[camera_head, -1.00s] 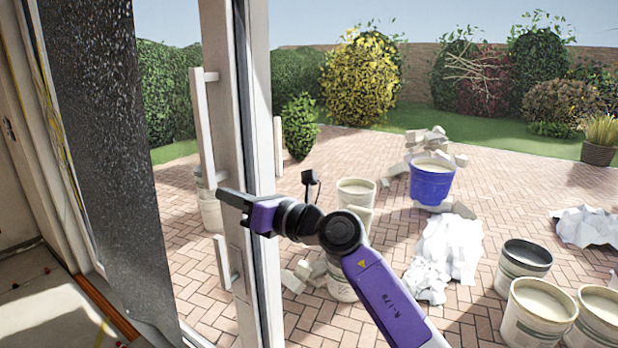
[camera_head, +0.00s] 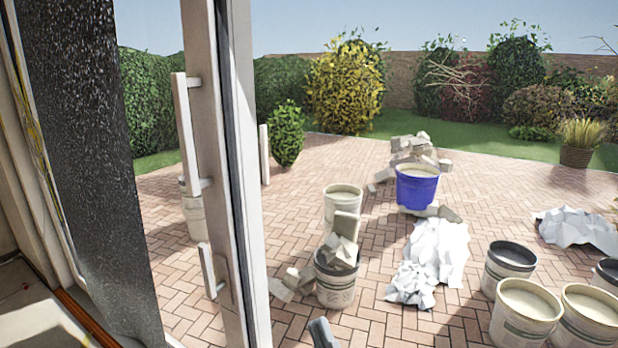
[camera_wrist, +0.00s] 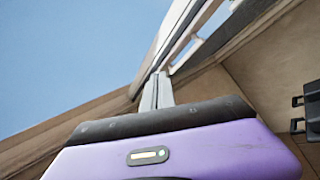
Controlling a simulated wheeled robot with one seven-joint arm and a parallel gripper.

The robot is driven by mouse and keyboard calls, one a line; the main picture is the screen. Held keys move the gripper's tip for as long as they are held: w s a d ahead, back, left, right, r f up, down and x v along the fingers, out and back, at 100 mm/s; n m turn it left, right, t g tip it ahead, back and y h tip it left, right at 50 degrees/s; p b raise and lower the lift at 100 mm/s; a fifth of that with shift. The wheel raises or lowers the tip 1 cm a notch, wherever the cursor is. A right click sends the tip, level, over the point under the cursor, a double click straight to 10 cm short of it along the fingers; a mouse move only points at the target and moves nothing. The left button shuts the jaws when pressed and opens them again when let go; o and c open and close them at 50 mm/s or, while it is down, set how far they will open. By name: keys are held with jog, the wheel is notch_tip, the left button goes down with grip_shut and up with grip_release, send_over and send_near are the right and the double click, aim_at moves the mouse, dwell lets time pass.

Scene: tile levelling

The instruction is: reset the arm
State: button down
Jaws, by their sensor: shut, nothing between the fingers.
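My gripper (camera_wrist: 158,82) shows in the wrist view, with its purple body below and its grey fingers together, pointing up, nothing held between them. In the head view only a grey tip (camera_head: 323,334) shows at the bottom edge, apparently the end of my gripper; the rest of my arm is out of that picture. The wrist view looks up past the fingers at sky, a pale frame and beige surfaces.
A glass door's white frame (camera_head: 222,170) with handles (camera_head: 186,130) stands at left. Beyond it, brick paving (camera_head: 395,325) holds several buckets, a blue bucket (camera_head: 416,187), rubble and crumpled white sheeting (camera_head: 432,262). Open paving lies between them.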

jog(key=s+d+f+m+g+h, duration=0.2)
jog(key=s+d+f+m+h, duration=0.1)
jog(key=s, duration=0.8)
jog(key=s+d+f+m+g+h+b, duration=0.1)
jog(key=s+d+f+m+g+h, duration=0.2)
jog(key=s+d+f+m, duration=0.2)
jog(key=s+d+f+m+g+h, duration=0.2)
jog(key=s+d+f+m, duration=0.3)
jog(key=s, duration=1.2)
jog(key=d+f+h, duration=0.1)
jog(key=d+f, duration=0.2)
jog(key=d, duration=0.2)
jog(key=shift+s+f+h, duration=0.15)
jog(key=shift+s+h, duration=0.2)
jog(key=shift+h, duration=0.05)
